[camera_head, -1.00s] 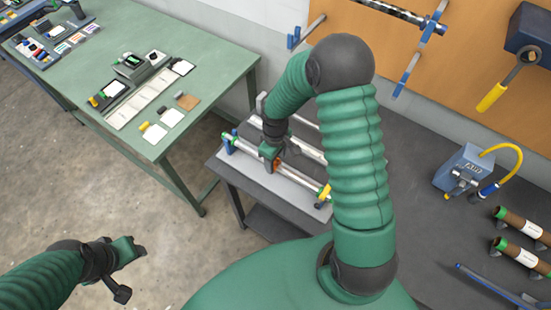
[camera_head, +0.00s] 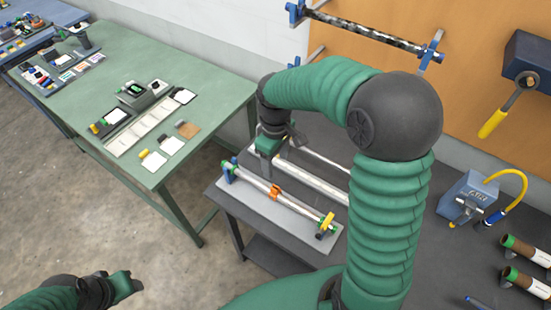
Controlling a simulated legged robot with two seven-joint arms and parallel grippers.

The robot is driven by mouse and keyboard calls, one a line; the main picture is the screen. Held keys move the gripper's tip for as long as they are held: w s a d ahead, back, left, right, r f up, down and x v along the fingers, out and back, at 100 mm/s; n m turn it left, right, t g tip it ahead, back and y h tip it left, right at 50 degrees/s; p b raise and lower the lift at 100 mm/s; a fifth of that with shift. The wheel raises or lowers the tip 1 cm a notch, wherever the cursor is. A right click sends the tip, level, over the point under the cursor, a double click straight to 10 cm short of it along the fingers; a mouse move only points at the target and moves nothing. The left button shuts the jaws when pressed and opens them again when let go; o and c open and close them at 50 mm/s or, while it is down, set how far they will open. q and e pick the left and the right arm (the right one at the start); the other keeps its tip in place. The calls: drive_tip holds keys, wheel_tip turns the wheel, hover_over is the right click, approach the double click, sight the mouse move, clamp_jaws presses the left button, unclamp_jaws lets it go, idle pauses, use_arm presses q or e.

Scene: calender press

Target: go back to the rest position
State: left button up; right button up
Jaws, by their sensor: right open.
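My right arm arches across the middle of the view. Its green and black gripper (camera_head: 270,146) is open and hangs above the back of the roller fixture on the dark bench, apart from the front silver roller (camera_head: 255,180). An orange piece (camera_head: 275,191) sits around that roller near its middle. My left gripper (camera_head: 127,286) is at the bottom left over bare floor. It is small and seen from an angle that does not show its jaw opening. My right arm hides part of the bench behind it.
A green table (camera_head: 205,75) with cards and small devices stands at the left. The dark bench (camera_head: 440,265) carries a blue unit with a yellow hose (camera_head: 470,197) and brown tubes (camera_head: 528,283) at the right. An orange board (camera_head: 470,60) with a patterned roller rises behind.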

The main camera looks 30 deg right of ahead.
drive_tip(key=s+a+f+m+t+b, duration=0.2)
drive_tip(key=s+a+f+m+b, duration=0.2)
drive_tip(key=s+a+f+b, duration=0.3)
wheel_tip(320, 180, down, 6)
drive_tip(key=shift+s+a+r+m+t+b, duration=0.1)
drive_tip(key=shift+s+a+m+t+b, duration=0.15)
drive_tip(key=shift+s+b, duration=0.7)
drive_tip(key=shift+s+a, duration=0.1)
drive_tip(key=shift+s, duration=0.05)
idle(0.4)
